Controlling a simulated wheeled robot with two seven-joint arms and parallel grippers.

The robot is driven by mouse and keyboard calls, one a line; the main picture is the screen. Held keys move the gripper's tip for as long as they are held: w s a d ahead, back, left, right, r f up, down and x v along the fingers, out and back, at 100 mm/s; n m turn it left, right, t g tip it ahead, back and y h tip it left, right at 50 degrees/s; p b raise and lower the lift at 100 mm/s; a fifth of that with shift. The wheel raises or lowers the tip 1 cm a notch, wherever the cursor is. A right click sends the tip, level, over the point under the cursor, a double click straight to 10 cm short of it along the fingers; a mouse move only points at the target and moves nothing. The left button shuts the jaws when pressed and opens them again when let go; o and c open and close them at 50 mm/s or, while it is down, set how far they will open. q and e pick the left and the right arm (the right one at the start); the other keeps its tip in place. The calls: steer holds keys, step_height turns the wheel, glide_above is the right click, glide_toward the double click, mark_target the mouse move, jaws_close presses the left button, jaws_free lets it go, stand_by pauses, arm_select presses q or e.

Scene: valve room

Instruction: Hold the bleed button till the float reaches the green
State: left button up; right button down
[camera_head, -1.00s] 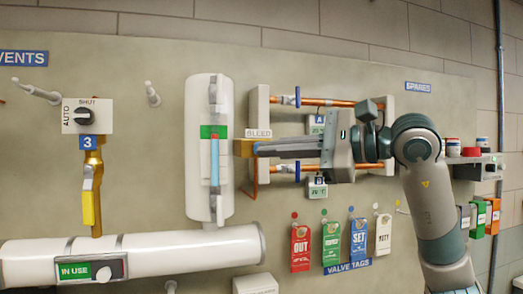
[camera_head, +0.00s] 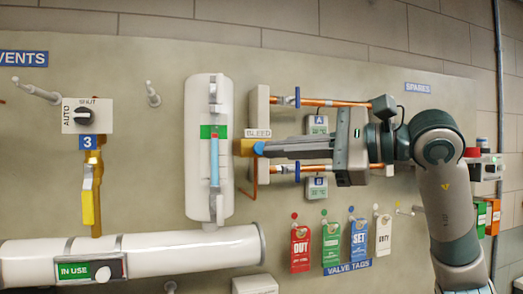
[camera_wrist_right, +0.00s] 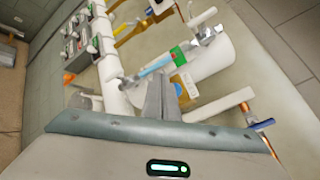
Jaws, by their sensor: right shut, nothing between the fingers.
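The white sight-glass housing (camera_head: 206,190) is upright on the wall panel, with a blue column (camera_head: 214,165) in its slot. The blue bleed button (camera_head: 259,148) sticks out from the brass block (camera_head: 244,147) under the BLEED label. My right gripper (camera_head: 268,149) is shut and empty, its tips just right of the button; I cannot tell if they touch it. The wrist view shows its fingers (camera_wrist_right: 164,97) beside the brass block (camera_wrist_right: 187,84). My left gripper is out of view.
Copper pipes (camera_head: 345,103) with blue fittings run behind my right gripper. Valve tags (camera_head: 300,248) hang below it. A white horizontal pipe (camera_head: 190,249) crosses the lower left. A selector knob (camera_head: 83,116) and yellow-handled valve (camera_head: 88,200) are farther left.

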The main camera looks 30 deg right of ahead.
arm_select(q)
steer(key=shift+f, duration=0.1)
arm_select(e)
steer(key=shift+s+a, duration=0.25)
steer(key=shift+s, duration=0.85)
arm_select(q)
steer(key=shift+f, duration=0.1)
arm_select(e)
steer(key=shift+a, duration=0.1)
stand_by(2.3)
